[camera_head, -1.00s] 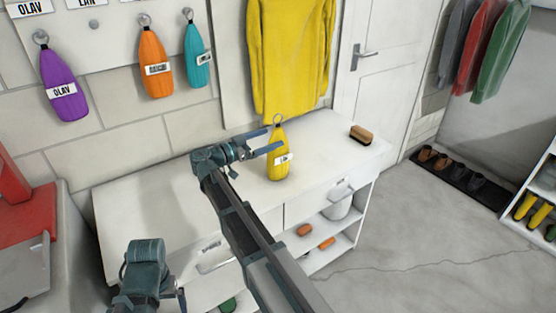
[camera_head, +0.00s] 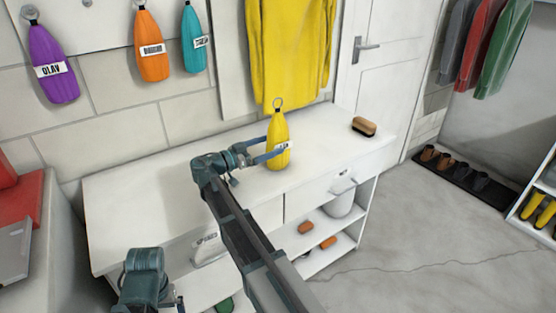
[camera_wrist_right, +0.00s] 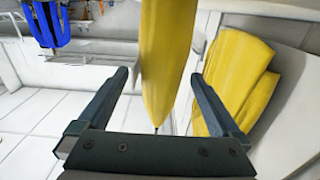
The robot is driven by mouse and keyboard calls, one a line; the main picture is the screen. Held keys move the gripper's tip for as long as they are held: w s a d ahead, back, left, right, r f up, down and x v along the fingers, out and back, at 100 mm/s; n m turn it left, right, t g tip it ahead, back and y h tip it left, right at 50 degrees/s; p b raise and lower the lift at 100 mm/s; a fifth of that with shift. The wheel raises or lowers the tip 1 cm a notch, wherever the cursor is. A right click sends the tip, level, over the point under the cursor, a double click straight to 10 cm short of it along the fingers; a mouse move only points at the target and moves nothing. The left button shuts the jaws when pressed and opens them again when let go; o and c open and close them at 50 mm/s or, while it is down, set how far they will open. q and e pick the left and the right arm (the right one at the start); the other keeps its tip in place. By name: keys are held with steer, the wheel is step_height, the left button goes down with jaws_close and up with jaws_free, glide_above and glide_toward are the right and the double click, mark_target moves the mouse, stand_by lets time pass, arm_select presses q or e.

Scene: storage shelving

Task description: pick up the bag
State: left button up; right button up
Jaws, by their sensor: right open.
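The yellow bag (camera_head: 277,140), slim with a ring on top and a white label, stands upright on the white cabinet top. My right gripper (camera_head: 275,149) is open, its fingers reaching in from the left at the bag's middle. In the right wrist view the bag (camera_wrist_right: 168,60) shows between the two spread fingers (camera_wrist_right: 160,80), with a visible gap on each side. I cannot tell how deep it sits between them. Part of my left arm shows at the lower left of the head view; its gripper is not discernible.
The white cabinet (camera_head: 130,205) carries a brush (camera_head: 364,126) to the right of the bag. Purple (camera_head: 53,65), orange (camera_head: 149,42) and teal (camera_head: 193,40) bags hang on the wall. A yellow garment (camera_head: 290,45) hangs behind. Open floor lies at right.

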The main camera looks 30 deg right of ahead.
mark_target(286, 139)
steer(key=shift+w+d, duration=0.15)
steer(key=shift+d, duration=1.7)
steer(key=shift+w+d, duration=0.1)
steer(key=shift+d, duration=1.75)
jaws_close()
